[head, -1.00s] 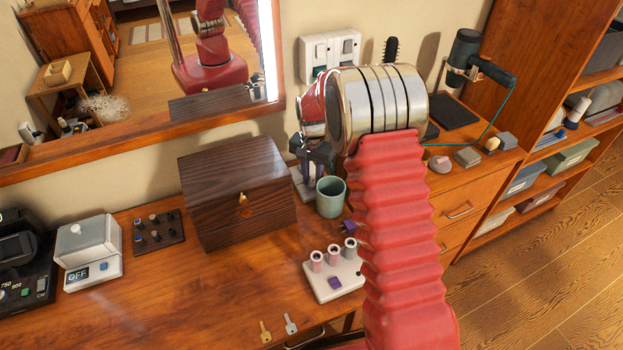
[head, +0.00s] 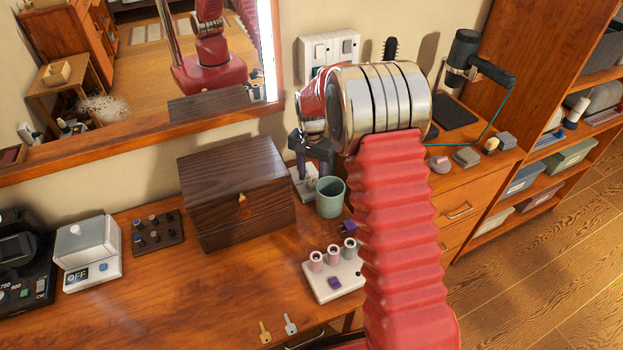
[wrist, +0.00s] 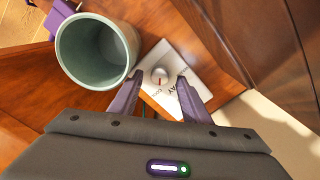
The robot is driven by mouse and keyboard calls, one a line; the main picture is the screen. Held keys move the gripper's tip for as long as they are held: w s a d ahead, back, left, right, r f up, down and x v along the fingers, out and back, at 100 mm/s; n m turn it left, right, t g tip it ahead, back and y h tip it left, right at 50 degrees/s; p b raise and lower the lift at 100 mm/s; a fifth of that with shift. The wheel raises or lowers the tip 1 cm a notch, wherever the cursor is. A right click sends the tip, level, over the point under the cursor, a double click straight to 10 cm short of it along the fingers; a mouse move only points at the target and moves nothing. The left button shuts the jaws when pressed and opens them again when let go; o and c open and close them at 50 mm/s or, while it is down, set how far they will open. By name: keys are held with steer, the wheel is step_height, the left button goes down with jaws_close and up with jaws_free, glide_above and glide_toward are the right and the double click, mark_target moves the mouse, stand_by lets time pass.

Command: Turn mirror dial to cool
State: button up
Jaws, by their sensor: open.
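The mirror dial is a small round pale knob (wrist: 159,75) on a white plate (wrist: 185,60) with dark lettering. I can read something like "DAY" at its right; the other lettering is too small to read, and I cannot tell the setting. In the head view the plate (head: 302,184) lies on the dresser top between the dark box and the green cup, partly hidden by my gripper. My gripper (wrist: 159,80) is open and empty. Its purple fingers point down at the plate, one on each side of the knob in the wrist view. My gripper (head: 312,165) hangs over the plate in the head view.
The green cup (head: 330,197) stands close to the right of the plate, beside one finger in the wrist view. The dark wooden box (head: 236,190) stands close on the left. The mirror (head: 120,125) hangs behind. A white holder with rollers (head: 335,277) lies in front.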

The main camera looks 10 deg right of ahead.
mark_target(312, 182)
step_height(312, 182, up, 12)
stand_by(0.5)
stand_by(0.4)
steer(key=s+r+n+t, duration=0.2)
steer(key=s+r, duration=0.2)
steer(key=s, duration=0.7)
steer(key=s+r+n+t, duration=0.1)
steer(key=s+r+n, duration=0.2)
steer(key=s, duration=0.9)
steer(key=s+r+n+t, duration=0.2)
steer(key=s+r, duration=0.4)
steer(key=s, duration=0.6)
steer(key=shift+n+t, duration=0.3)
steer(key=shift+n, duration=0.2)
